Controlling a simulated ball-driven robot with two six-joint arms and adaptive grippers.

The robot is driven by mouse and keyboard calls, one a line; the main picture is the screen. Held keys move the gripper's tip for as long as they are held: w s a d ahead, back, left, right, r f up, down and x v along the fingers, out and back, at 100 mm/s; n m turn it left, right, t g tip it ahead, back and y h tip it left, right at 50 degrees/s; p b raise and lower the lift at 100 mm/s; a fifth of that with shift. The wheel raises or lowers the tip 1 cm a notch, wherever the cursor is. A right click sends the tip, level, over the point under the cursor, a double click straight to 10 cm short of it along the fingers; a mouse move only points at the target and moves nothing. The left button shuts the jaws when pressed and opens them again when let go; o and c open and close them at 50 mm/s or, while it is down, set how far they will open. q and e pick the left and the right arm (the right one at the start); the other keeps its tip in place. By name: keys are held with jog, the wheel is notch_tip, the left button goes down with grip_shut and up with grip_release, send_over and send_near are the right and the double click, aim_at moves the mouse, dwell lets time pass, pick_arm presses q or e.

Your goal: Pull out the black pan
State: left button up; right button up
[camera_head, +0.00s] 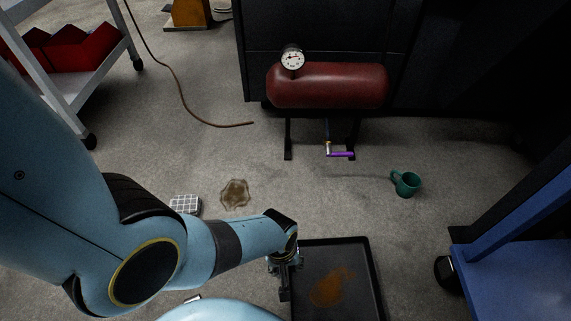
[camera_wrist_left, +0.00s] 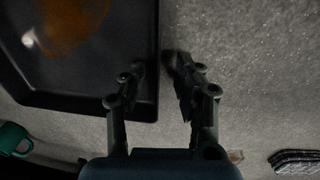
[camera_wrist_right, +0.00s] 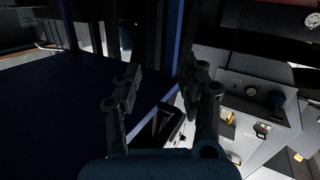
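The black pan (camera_head: 375,275) lies on the floor at the bottom of the head view, with an orange-brown stain (camera_head: 332,287) inside it. It also shows at upper left in the left wrist view (camera_wrist_left: 100,96). My left gripper (camera_head: 284,280) is at the pan's left edge. In the left wrist view its fingers (camera_wrist_left: 158,68) are apart, one over the pan's inside and one over the floor, with the rim between them. I cannot tell whether they touch it. My right gripper (camera_wrist_right: 158,80) is open and empty, away from the pan, near blue surfaces.
A red tank (camera_head: 328,86) with a gauge and a purple-handled valve (camera_head: 341,154) stands behind the pan. A green mug (camera_head: 405,184), a brown puddle (camera_head: 235,193) and a checked cloth (camera_head: 185,204) are on the floor. A blue cart (camera_head: 520,275) stands at right.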

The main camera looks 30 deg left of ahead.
pick_arm(q)
notch_tip(320, 180, up, 11)
jog(key=s, duration=0.1)
jog(key=shift+s+a+r, duration=0.2)
jog(key=shift+a, duration=0.1)
jog(key=shift+a, duration=0.15)
dwell(0.5)
